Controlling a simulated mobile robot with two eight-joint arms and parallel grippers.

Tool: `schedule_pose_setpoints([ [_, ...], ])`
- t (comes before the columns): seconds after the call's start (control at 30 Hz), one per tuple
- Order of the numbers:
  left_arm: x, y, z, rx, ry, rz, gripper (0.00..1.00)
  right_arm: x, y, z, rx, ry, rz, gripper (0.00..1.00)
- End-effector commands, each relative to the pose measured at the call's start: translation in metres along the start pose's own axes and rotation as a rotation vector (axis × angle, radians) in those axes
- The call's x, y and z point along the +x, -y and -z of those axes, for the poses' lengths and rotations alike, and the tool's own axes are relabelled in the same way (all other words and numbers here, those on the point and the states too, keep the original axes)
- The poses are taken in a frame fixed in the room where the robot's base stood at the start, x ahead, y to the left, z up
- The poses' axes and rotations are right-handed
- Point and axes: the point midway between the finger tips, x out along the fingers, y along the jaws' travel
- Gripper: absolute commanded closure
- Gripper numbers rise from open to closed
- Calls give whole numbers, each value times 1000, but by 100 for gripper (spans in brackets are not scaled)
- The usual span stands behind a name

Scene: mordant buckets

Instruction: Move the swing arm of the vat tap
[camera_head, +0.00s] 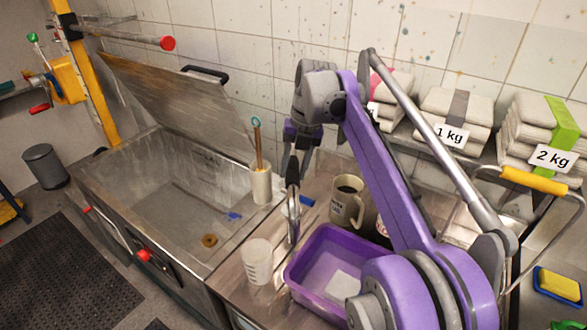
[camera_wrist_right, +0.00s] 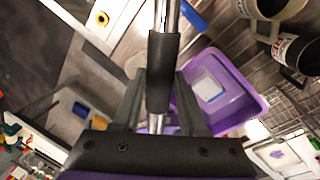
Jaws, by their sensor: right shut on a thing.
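The steel vat (camera_head: 107,190) stands at the left with its lid (camera_head: 165,95) raised. The swing arm, a chrome pipe (camera_head: 293,228) with a black sleeve, is near the vat's right edge, above the counter and beside the purple tub. My right gripper (camera_head: 293,172) comes down from above and is shut on the black sleeve. In the right wrist view the sleeve (camera_wrist_right: 163,80) lies between the two fingers of the gripper (camera_wrist_right: 160,95), with bare chrome showing past both ends. The rest of the tap cannot be made out. My left gripper is not in view.
A clear beaker (camera_head: 258,262), a purple tub (camera_head: 325,252) and a mug (camera_head: 346,202) crowd the counter close to the pipe. A white holder with sticks (camera_head: 261,187) stands at the vat's right edge. Folded cloth stacks (camera_head: 455,110) line the back shelf.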

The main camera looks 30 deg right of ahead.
Motion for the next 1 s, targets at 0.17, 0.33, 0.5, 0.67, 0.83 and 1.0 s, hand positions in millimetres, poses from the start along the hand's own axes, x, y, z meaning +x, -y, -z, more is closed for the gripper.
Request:
schedule_pose_setpoints([
  [0.17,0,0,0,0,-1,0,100,-1,0,0,1,2,-1,100],
  [0.33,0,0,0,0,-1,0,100,-1,0,0,1,2,-1,31],
  [0.5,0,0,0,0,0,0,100,0,0,0,0,1,-1,28],
  [0.67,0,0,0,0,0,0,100,0,0,0,0,1,-1,28],
  [0.83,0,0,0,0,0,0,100,0,-1,1,2,1,-1,28],
  [1.0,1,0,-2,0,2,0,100,1,-3,8,29,7,-2,28],
])
